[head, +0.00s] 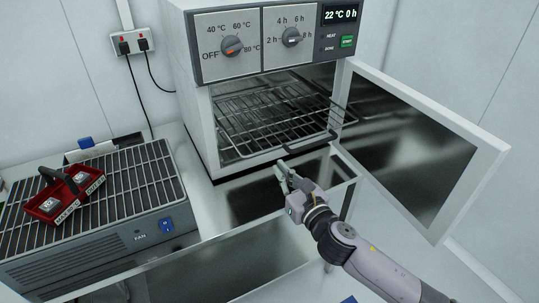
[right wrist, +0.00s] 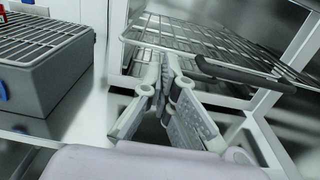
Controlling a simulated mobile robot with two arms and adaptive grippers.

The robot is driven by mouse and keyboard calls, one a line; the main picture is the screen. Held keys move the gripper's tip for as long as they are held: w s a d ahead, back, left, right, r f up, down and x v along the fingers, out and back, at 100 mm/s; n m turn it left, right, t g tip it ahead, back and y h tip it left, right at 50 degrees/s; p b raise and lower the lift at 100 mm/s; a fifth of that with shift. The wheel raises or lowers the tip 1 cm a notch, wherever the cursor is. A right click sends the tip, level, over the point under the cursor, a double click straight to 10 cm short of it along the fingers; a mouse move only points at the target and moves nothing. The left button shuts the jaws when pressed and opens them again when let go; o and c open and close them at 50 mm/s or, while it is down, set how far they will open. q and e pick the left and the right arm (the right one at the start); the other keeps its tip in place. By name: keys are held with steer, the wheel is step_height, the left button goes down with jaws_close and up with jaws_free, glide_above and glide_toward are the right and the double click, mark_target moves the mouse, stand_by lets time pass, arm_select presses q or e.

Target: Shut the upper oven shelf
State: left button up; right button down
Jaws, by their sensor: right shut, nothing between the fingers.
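The oven (head: 204,120) stands at the back centre with its front open. Its upper shelf (head: 285,112), a wire rack, sticks out through the opening; a dark handle bar (head: 309,141) runs along its front. The rack also shows in the right wrist view (right wrist: 205,45), with the dark handle (right wrist: 243,74) to the right of the fingers. My right gripper (head: 285,169) is shut and empty, in front of the oven near the rack's front left part. The fingers (right wrist: 168,62) overlap the rack in the wrist view; I cannot tell whether they touch it. My left gripper is out of view.
The oven door (head: 490,160) stands wide open to the right, beside my right arm. A grey fan unit with a grille (head: 130,165) stands on the left, carrying a red tray (head: 45,208). Further wire racking (head: 228,148) shows lower inside the oven.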

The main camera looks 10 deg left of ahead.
mark_target(265, 152)
steer(key=x, duration=0.6)
steer(key=shift+w+a+p, duration=0.15)
steer(key=shift+w+p, duration=0.05)
steer(key=shift+p, duration=0.2)
